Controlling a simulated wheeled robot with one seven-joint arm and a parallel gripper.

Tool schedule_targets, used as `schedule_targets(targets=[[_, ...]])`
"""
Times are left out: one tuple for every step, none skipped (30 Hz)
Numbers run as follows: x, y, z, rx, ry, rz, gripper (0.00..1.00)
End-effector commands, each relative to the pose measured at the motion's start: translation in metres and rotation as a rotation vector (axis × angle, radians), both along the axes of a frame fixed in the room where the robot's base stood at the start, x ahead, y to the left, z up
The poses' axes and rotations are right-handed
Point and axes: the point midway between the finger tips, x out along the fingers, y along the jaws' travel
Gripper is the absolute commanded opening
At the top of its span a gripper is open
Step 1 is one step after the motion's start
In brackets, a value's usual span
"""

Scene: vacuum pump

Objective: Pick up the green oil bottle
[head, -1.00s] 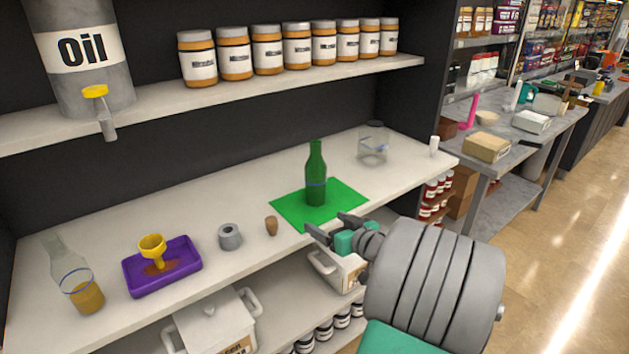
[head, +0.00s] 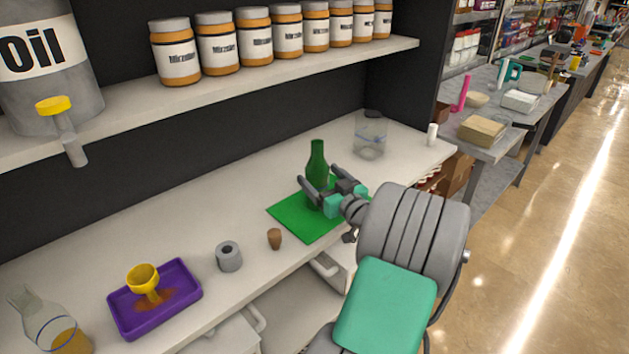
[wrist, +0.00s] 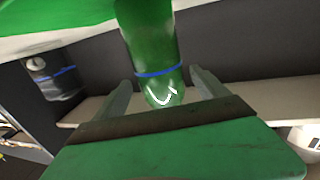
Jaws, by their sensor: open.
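The green oil bottle (head: 317,158) stands upright on a green mat (head: 296,224) on the workbench shelf. My gripper (head: 319,177) is open at the bottle, with one finger toward each side of it in the head view. In the wrist view, the green bottle (wrist: 150,45) with its blue ring shows ahead of and between the two spread fingers (wrist: 160,80). Gaps show on both sides, and I see no grip. My gripper hides the lower part of the bottle in the head view.
A clear jar (head: 370,138) stands behind and right of the bottle. A brown stopper (head: 274,239), a grey ring (head: 229,256) and a purple tray (head: 188,290) with a yellow funnel (head: 143,278) stand to the left. An upper shelf (head: 270,75) holds several jars.

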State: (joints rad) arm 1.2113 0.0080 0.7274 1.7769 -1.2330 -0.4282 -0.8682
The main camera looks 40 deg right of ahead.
Motion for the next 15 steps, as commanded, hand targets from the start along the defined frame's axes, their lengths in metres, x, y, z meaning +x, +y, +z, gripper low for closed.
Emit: schedule_targets(targets=[[0.009, 0.001, 0.003, 0.002, 0.001, 0.004, 0.83], [0.014, 0.000, 0.002, 0.003, 0.000, 0.005, 0.83], [0.022, -0.001, 0.001, 0.003, 0.001, 0.005, 0.83], [0.028, -0.001, 0.001, 0.002, 0.001, 0.005, 0.83], [0.033, -0.002, 0.000, 0.002, 0.002, 0.005, 0.83], [0.039, -0.004, 0.000, 0.001, 0.001, 0.004, 0.83], [0.042, -0.005, -0.001, 0.002, 0.001, 0.003, 0.83], [0.044, -0.005, -0.001, 0.001, 0.000, 0.002, 0.83], [0.046, -0.006, -0.002, 0.001, 0.000, 0.001, 0.83], [0.046, -0.006, -0.002, 0.000, 0.000, 0.001, 0.83], [0.047, -0.006, -0.003, 0.000, 0.001, 0.001, 0.83], [0.046, -0.006, -0.003, 0.000, 0.000, 0.000, 0.83], [0.046, -0.006, -0.003, 0.000, 0.000, 0.000, 0.83], [0.046, -0.006, -0.003, 0.000, 0.000, 0.000, 0.83], [0.046, -0.006, -0.003, 0.000, 0.000, 0.000, 0.83]])
